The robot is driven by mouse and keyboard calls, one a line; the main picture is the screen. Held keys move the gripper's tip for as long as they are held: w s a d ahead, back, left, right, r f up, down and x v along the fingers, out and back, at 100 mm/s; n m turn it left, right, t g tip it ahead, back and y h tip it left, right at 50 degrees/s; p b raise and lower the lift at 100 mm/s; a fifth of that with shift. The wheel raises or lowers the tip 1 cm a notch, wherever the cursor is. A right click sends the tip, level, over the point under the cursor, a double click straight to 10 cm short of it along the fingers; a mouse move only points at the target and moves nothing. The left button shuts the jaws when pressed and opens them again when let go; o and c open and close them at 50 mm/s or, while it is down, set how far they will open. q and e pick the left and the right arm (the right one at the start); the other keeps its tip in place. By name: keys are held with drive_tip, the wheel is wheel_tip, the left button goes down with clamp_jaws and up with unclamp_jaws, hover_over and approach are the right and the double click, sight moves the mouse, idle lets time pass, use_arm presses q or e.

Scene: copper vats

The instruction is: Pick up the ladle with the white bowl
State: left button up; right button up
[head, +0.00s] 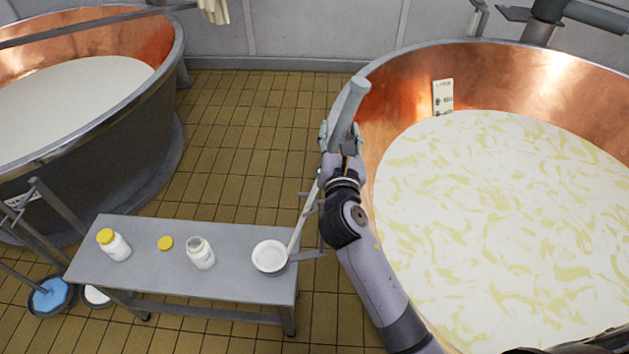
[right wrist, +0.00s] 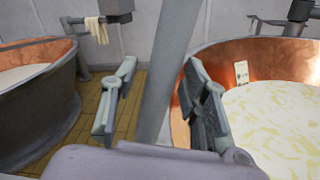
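The ladle's white bowl (head: 269,257) rests at the right end of the grey bench. Its long handle (head: 303,222) slants up and to the right from the bowl, white low down and thick and grey at its top end. My right gripper (head: 341,138) is at the upper part of this handle. In the right wrist view the grey handle (right wrist: 168,65) passes between the fingers of my right gripper (right wrist: 160,100). The fingers are apart, with a clear gap between the left finger and the handle. My left gripper is not in view.
The bench (head: 225,285) also bears a yellow-capped jar (head: 114,246), a loose yellow lid (head: 165,243) and an open jar (head: 201,254). A copper vat (head: 395,95) stands close on the right, another (head: 150,115) at left. A blue bowl (head: 50,296) is at lower left.

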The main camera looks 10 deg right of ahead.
clamp_jaws()
idle(0.6)
